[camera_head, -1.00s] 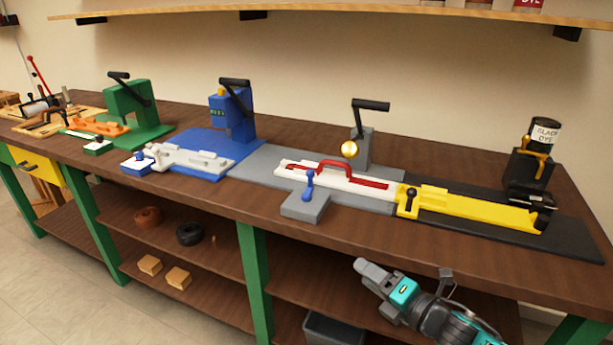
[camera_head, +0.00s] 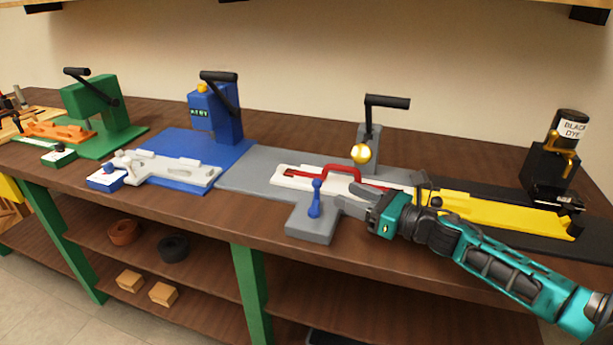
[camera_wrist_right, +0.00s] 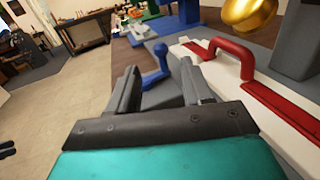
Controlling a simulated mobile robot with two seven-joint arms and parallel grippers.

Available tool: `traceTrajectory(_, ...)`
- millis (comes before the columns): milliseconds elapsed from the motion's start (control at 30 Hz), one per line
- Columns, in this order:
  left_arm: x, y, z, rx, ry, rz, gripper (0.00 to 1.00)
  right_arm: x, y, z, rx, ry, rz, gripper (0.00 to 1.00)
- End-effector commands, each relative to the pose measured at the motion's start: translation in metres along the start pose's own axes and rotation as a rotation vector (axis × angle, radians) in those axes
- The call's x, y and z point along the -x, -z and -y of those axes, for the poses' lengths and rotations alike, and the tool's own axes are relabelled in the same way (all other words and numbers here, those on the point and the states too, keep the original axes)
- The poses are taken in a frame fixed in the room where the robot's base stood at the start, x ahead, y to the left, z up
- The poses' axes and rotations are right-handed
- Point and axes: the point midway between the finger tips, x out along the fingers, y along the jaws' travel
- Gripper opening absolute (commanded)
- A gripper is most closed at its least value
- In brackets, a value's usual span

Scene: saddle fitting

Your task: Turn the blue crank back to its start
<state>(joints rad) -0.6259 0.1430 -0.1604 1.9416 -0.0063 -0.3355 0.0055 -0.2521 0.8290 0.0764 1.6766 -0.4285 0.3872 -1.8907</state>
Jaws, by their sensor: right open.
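The blue crank (camera_head: 316,199) stands up from a grey block (camera_head: 311,227) at the front of the grey station. My right gripper (camera_head: 341,203) is just right of the crank, with its fingers pointing left toward it. In the right wrist view the gripper (camera_wrist_right: 157,85) is open, and the blue crank (camera_wrist_right: 158,64) shows ahead between its two fingers. No contact with the crank is visible. My left gripper is in neither view.
A white slide with a red handle (camera_head: 345,168) lies just behind the crank. A black-handled lever and a gold ball (camera_head: 361,153) rise behind that. A yellow rail (camera_head: 500,213) is on the right. A blue press (camera_head: 215,110) stands left.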

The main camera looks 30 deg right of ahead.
Motion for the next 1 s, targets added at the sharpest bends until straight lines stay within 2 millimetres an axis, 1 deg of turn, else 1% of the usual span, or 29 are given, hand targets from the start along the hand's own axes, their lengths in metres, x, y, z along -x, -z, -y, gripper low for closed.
traceTrajectory(33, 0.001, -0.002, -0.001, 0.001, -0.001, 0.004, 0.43, -0.007, -0.002, 0.001, 0.002, 0.0, 0.002, 0.5)
traceTrajectory(200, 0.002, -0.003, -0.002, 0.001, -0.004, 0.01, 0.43, -0.031, -0.002, 0.001, 0.001, 0.001, 0.003, 0.5)
traceTrajectory(633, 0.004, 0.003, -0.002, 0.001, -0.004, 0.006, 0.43, -0.09, -0.002, 0.001, 0.0, 0.002, 0.001, 0.5)
traceTrajectory(800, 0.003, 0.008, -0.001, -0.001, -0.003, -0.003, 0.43, -0.106, 0.0, 0.001, -0.002, 0.002, -0.001, 0.5)
traceTrajectory(1000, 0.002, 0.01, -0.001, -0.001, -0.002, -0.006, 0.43, -0.113, 0.001, 0.0, -0.001, 0.002, -0.002, 0.5)
